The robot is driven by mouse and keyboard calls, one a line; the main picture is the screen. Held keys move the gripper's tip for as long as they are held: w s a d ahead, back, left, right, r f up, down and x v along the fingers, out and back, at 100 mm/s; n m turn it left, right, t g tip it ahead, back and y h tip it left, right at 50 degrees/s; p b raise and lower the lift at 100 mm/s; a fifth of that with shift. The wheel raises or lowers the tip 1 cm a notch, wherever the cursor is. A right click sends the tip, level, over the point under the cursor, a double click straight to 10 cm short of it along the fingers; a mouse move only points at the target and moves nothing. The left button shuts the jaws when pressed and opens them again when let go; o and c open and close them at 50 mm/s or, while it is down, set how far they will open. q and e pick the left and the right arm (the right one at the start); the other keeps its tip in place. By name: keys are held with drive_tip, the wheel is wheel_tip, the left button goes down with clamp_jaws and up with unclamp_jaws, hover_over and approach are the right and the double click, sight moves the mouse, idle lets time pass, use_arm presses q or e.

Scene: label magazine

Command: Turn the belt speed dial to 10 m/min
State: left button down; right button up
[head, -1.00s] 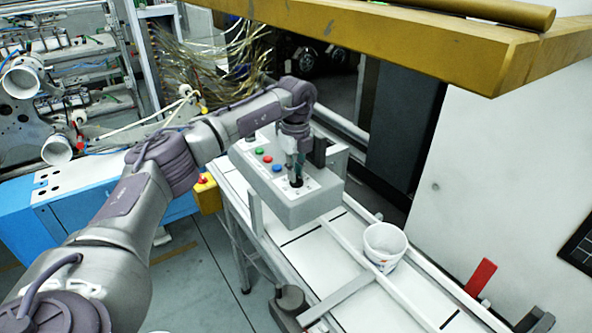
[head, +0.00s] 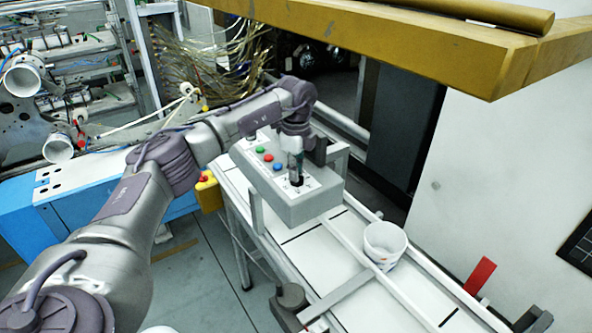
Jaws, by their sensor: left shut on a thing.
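The belt speed dial (head: 296,181) is a small black knob on the top of a grey control box (head: 310,207), near the box's front right end. My left gripper (head: 296,176) points down over the dial and is shut on it; the fingers hide most of the knob. Small marks show on the pale plate around the dial, but they are too small to read. My right gripper is not in the head view.
Green, red and blue buttons (head: 268,158) sit left of the dial on the box. A white conveyor (head: 312,254) runs below, with a white tub (head: 384,243) on it. A yellow beam (head: 440,45) hangs above right. A red flag-like piece (head: 480,275) stands at the right rail.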

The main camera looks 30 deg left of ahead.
use_arm(q)
drive_tip(key=shift+w+a+r, duration=0.1)
drive_tip(key=shift+r, duration=0.1)
drive_tip(key=c, duration=1.2)
unclamp_jaws()
drive_tip(key=shift+f, duration=0.15)
wheel_tip(320, 180, up, 8)
drive_tip(key=shift+f, duration=0.2)
